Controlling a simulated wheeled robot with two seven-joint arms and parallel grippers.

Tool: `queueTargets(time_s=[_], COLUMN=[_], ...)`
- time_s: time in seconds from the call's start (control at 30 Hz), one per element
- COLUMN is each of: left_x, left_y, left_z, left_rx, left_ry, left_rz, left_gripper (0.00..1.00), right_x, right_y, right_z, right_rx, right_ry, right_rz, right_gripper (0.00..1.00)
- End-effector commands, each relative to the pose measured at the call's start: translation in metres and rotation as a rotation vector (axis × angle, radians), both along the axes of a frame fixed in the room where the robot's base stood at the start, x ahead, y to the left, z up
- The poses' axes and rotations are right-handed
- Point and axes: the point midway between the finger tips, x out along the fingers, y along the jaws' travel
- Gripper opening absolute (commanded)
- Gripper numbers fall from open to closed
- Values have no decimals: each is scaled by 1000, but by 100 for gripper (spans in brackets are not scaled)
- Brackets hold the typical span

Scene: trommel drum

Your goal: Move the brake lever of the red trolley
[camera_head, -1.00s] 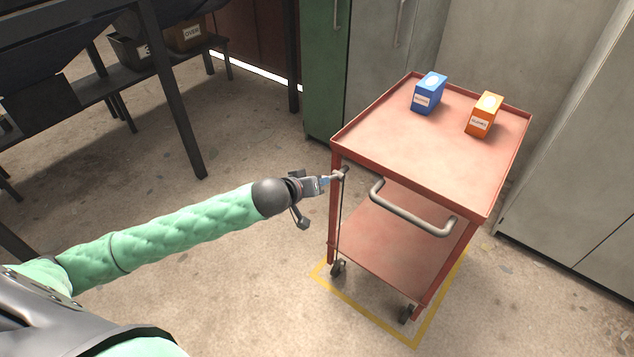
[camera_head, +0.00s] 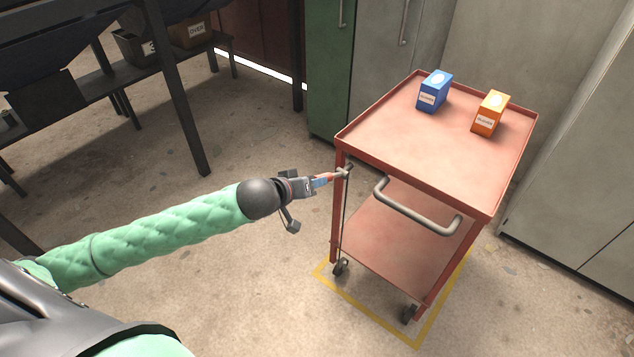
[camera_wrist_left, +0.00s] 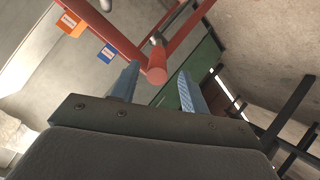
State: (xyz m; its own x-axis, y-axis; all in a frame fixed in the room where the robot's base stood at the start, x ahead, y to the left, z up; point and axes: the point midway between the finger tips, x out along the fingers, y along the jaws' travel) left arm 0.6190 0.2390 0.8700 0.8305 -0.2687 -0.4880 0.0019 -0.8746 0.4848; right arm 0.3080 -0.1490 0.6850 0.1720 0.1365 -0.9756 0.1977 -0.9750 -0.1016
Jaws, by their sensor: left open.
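The red trolley (camera_head: 400,150) stands at the right of the head view. Its brake lever (camera_head: 330,176) sticks out from the near left corner post, just below the top tray, toward my left gripper (camera_head: 322,181). In the left wrist view, the rounded red end of the lever (camera_wrist_left: 157,76) shows between and slightly beyond the two blue-padded fingertips of my left gripper (camera_wrist_left: 158,84). The fingers are open, with a visible gap on both sides of it. The grey pivot is partly hidden behind the red parts. My right gripper is not in view.
A blue box (camera_head: 434,92) and an orange box (camera_head: 490,114) stand on the trolley's top tray. A grey push handle (camera_head: 415,212) juts from its near side. Yellow floor lines (camera_head: 375,325) surround its wheels. A dark bench frame (camera_head: 180,100) stands at left; the floor between is clear.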

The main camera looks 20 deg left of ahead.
Motion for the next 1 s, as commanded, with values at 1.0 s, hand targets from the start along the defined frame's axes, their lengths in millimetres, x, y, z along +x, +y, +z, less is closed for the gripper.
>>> queueTargets(time_s=[1.0], left_x=[-25], left_y=[8], left_z=[14], left_rx=[0], left_ry=[2], left_rz=[1], left_gripper=[45], right_x=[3], right_y=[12], right_z=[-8], right_rx=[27], right_ry=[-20], right_rz=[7], right_gripper=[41])
